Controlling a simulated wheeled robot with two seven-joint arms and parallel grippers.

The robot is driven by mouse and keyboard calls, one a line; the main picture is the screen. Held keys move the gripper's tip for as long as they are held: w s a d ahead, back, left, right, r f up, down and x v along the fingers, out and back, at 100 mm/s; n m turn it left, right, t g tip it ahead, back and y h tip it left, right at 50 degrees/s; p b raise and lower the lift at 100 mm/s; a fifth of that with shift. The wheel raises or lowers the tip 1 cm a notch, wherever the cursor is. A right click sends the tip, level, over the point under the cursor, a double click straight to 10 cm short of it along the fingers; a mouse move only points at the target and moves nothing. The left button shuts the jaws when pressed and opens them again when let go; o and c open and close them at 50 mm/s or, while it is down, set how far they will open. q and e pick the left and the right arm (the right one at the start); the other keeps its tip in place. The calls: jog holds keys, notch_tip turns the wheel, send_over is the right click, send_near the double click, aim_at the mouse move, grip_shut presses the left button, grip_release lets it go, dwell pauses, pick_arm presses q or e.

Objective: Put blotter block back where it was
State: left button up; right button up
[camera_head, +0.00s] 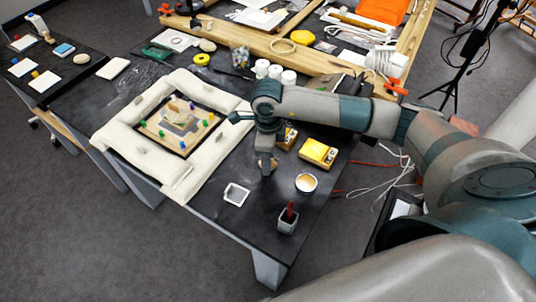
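My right gripper (267,168) points down over the right part of the black table, its arm coming in from the right. A small tan, rounded thing (275,163) shows at its fingertips, partly hidden by the fingers. It may be the blotter block, but I cannot tell for sure. I also cannot tell whether the fingers grip it or only stand in front of it. My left gripper is not in view.
A gilt fragment (178,122) lies inside a frame of pale padded rolls (113,128). Near my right gripper are a white square dish (236,194), a round tan-filled bowl (306,183), a dark brush pot (288,222) and yellow boxes (318,152). Bare black table (215,215) lies in front.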

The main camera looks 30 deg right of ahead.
jog(key=shift+f+b, duration=0.25)
jog(key=shift+b, duration=0.05)
jog(key=o, duration=1.1)
jog(key=shift+r, duration=0.1)
jog(key=shift+c, duration=0.2)
jog(key=shift+r, duration=0.1)
jog(key=shift+r, duration=0.1)
jog(key=shift+r, duration=0.35)
notch_tip(320, 180, up, 11)
jog(key=b, duration=0.4)
